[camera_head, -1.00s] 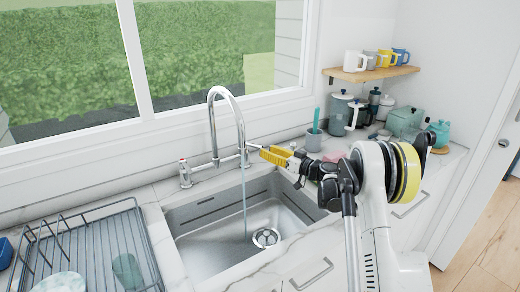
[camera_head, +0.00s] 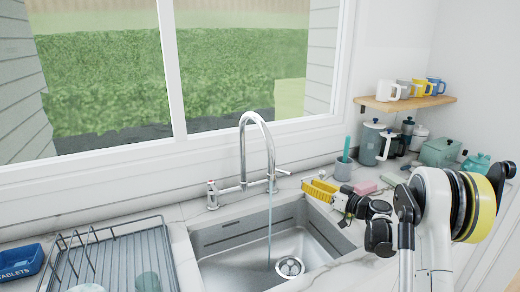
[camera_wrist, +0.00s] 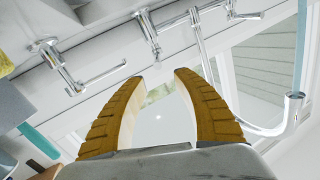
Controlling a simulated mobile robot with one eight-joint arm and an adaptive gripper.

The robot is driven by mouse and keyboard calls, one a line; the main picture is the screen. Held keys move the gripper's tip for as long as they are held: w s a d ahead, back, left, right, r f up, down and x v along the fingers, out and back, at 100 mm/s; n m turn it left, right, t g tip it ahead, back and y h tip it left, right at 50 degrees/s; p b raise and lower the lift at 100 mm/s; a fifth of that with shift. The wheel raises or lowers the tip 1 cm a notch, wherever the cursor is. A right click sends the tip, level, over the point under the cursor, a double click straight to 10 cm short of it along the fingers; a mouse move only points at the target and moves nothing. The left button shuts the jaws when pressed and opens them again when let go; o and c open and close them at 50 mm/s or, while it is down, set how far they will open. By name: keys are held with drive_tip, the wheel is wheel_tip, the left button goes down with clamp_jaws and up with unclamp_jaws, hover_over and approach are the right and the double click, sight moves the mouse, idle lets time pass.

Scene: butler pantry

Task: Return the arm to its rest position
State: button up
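My gripper (camera_head: 308,184), with yellow fingers, is held over the right part of the sink, a little right of the tap's right handle (camera_head: 283,172). In the wrist view its two ridged fingers (camera_wrist: 153,76) stand apart with nothing between them. The gripper is open and empty. My arm is bent and reaches in from the right of the head view. The chrome tap (camera_head: 268,140) stands behind the sink (camera_head: 215,268), and a thin stream of water falls from its spout. The tap's spout end also shows in the wrist view (camera_wrist: 293,105).
A dish rack (camera_head: 110,235) stands left of the sink. A grey cup (camera_head: 343,170), a pink sponge (camera_head: 366,188) and a teal canister (camera_head: 370,145) are on the counter behind my arm. A wooden shelf (camera_head: 410,104) with several mugs hangs at the right.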

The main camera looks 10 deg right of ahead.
drive_tip(key=s+a+r+m+g+h, duration=0.1)
drive_tip(key=s+a+r+g, duration=0.1)
drive_tip(key=s+a+r, duration=0.3)
drive_tip(key=s+a+r+g+h, duration=0.1)
drive_tip(key=s+a+g+h, duration=0.1)
drive_tip(key=s+a, duration=0.35)
drive_tip(key=s+a+r+m+g+h, duration=0.1)
drive_tip(key=s+a+r+g, duration=0.15)
drive_tip(key=s, duration=0.55)
drive_tip(key=s+d+f+m+h, duration=0.1)
drive_tip(key=s+f+h, duration=0.1)
drive_tip(key=s, duration=1)
drive_tip(key=s+d+f+m+h, duration=0.2)
drive_tip(key=s+h, duration=0.2)
drive_tip(key=s, duration=0.8)
drive_tip(key=shift+s+d+f+h, duration=0.15)
drive_tip(key=shift+s+f+h, duration=0.2)
drive_tip(key=shift+s+h, duration=0.05)
